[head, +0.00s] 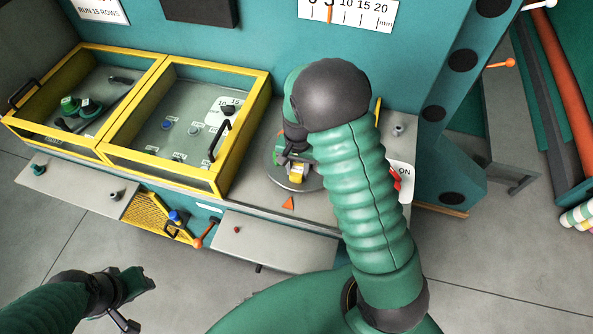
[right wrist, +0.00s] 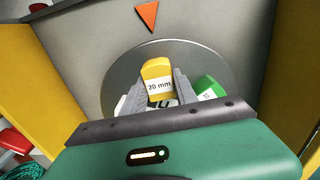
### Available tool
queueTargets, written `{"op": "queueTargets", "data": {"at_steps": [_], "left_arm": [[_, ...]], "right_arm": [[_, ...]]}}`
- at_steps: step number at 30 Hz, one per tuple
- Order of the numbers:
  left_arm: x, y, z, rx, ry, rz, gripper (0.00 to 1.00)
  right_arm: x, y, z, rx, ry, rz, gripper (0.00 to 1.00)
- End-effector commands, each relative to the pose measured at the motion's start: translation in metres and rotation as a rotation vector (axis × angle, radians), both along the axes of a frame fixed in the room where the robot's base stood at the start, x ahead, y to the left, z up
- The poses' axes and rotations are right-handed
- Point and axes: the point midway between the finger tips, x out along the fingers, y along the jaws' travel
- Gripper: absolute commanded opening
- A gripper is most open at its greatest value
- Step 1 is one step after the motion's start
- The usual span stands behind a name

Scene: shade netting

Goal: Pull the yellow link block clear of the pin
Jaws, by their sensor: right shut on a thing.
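The yellow link block (right wrist: 157,70), labelled "20 mm", is between the two grey fingers of my right gripper (right wrist: 160,88), which is shut on it. The block also shows in the head view (head: 297,172), just under the gripper. It is over a round grey plate (right wrist: 115,75). A green block (right wrist: 208,88) is beside the right finger, and a whitish block lies partly hidden by the left finger. I cannot make out the pin; the gripper and blocks cover that area. My left gripper (head: 140,282) is at the lower left, away from the bench, and its finger opening is unclear.
An orange triangle marker (right wrist: 147,15) lies at the plate's edge. Two yellow-framed boxes (head: 265,85) stand to the left on the bench. A red switch with an "ON" label (head: 402,170) is right of my arm. Grey shelves (head: 270,240) jut out in front.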

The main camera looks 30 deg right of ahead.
Motion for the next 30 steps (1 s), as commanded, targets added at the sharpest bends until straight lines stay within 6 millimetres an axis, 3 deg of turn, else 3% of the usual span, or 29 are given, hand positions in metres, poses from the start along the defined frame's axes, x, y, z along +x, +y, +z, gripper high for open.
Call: {"op": "queueTargets", "data": {"at_steps": [30], "left_arm": [[0.000, 0.000, 0.024, 0.000, 0.000, 0.000, 0.36]], "right_arm": [[0.003, 0.000, 0.027, -0.001, -0.009, 0.000, 0.00]]}}
